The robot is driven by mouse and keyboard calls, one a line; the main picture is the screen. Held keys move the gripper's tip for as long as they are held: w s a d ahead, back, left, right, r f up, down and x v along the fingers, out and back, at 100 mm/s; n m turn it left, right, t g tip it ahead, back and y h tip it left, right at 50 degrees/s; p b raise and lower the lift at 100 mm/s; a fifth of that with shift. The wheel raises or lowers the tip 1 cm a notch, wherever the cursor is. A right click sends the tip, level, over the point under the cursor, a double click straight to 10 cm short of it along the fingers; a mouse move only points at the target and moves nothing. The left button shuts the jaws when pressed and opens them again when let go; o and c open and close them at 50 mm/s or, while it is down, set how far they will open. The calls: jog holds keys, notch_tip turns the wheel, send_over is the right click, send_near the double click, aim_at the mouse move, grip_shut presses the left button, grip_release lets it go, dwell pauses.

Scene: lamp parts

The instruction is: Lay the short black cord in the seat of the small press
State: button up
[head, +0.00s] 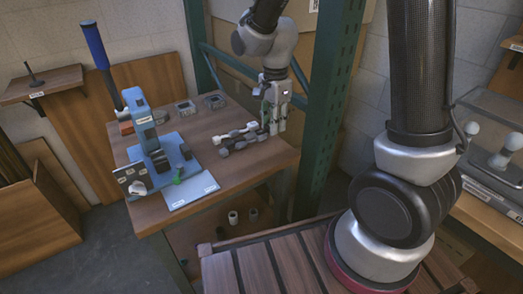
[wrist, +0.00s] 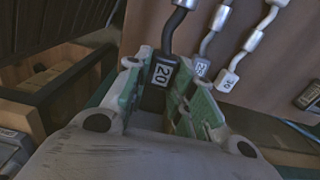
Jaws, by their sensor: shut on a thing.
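The small press (head: 145,131) is blue with a long blue-gripped lever, and stands at the left of the brown table in the head view. Its seat is too small to make out. My gripper (head: 273,124) is low over the table's right side, apart from the press. In the wrist view my gripper (wrist: 165,88) is shut, its green-padded fingers around the black end of a cord (wrist: 178,28) labelled 20. A silver ferrule shows at the top of that cord.
Several cord pieces (head: 236,139) lie between press and gripper. A pale blue sheet (head: 190,189) lies at the table's front. Two small dark boxes (head: 214,101) sit at the back. A green post (head: 328,110) rises right of the table.

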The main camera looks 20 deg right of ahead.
aim_at(273, 150)
notch_tip(273, 150, down, 7)
jog(key=shift+f, duration=0.1)
dwell(0.4)
jog(key=shift+f, duration=0.15)
jog(key=o, duration=1)
